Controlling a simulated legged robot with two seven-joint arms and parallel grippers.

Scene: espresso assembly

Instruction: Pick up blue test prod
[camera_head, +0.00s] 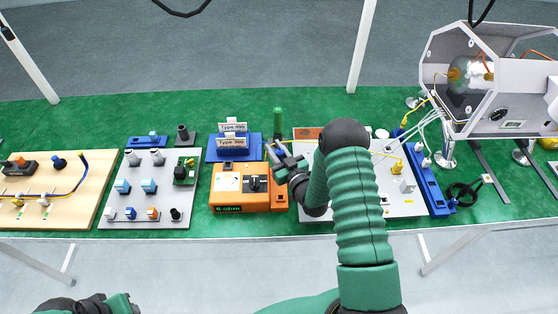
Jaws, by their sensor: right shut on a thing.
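My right gripper (277,158) is at the end of the green arm that reaches in from the bottom. It is just behind and above the back right corner of the orange meter (228,201). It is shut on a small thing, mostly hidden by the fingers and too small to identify. I cannot make out a blue test prod for certain in this view. My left gripper (121,302) shows only in part at the bottom left edge, low in front of the table, and I cannot tell its state.
The Type 300 blocks (233,142) stand behind the meter. A grey board with switches (149,215) and a wooden board (87,211) lie left. My arm partly hides a pale panel (405,208). A blue rail (430,191) and a white-framed machine (455,120) stand right.

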